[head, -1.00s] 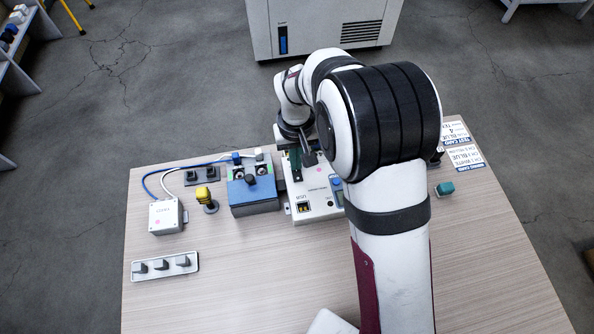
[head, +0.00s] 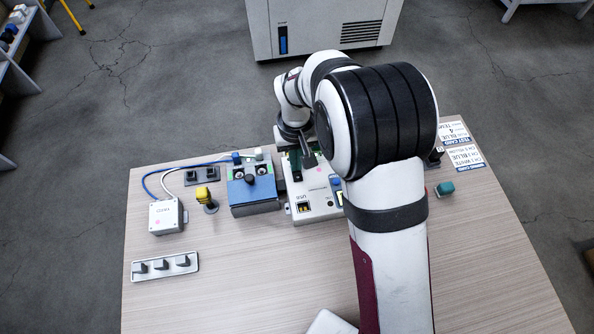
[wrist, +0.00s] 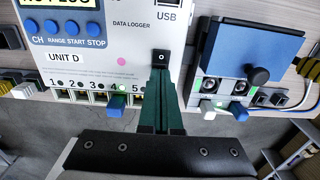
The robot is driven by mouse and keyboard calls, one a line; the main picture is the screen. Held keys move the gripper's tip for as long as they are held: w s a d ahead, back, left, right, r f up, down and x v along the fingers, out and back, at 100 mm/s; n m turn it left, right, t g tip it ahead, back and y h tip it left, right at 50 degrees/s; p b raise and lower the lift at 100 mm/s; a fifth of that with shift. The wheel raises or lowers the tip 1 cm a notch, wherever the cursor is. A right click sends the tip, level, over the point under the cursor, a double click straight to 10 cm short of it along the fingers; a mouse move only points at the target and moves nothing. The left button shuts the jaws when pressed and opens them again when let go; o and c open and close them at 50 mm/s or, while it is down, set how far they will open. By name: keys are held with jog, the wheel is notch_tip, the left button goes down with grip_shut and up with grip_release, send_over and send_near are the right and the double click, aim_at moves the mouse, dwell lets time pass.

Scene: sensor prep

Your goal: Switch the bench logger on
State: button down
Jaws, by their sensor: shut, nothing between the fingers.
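The bench logger is a white box (head: 316,191) on the table, partly hidden by my arm in the head view. In the wrist view its face (wrist: 95,35) reads DATA LOGGER and UNIT D, with a display (wrist: 58,3) cut off at the top and blue buttons (wrist: 72,28). A small black rocker switch (wrist: 161,56), marked O, sits below USB. My gripper (wrist: 161,72) is shut and empty. Its dark green fingertips are at the switch's lower edge; I cannot tell whether they touch it. A blue plug (wrist: 116,104) sits in the numbered port row.
A blue-lidded box (head: 254,190) with a black knob stands left of the logger. Further left are a yellow-topped lever (head: 205,196), a white cabled box (head: 166,216) and a switch strip (head: 165,266). The front table is mostly clear.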

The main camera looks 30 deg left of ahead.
notch_tip(320, 180, up, 6)
jog(key=shift+r, duration=0.15)
dwell(0.3)
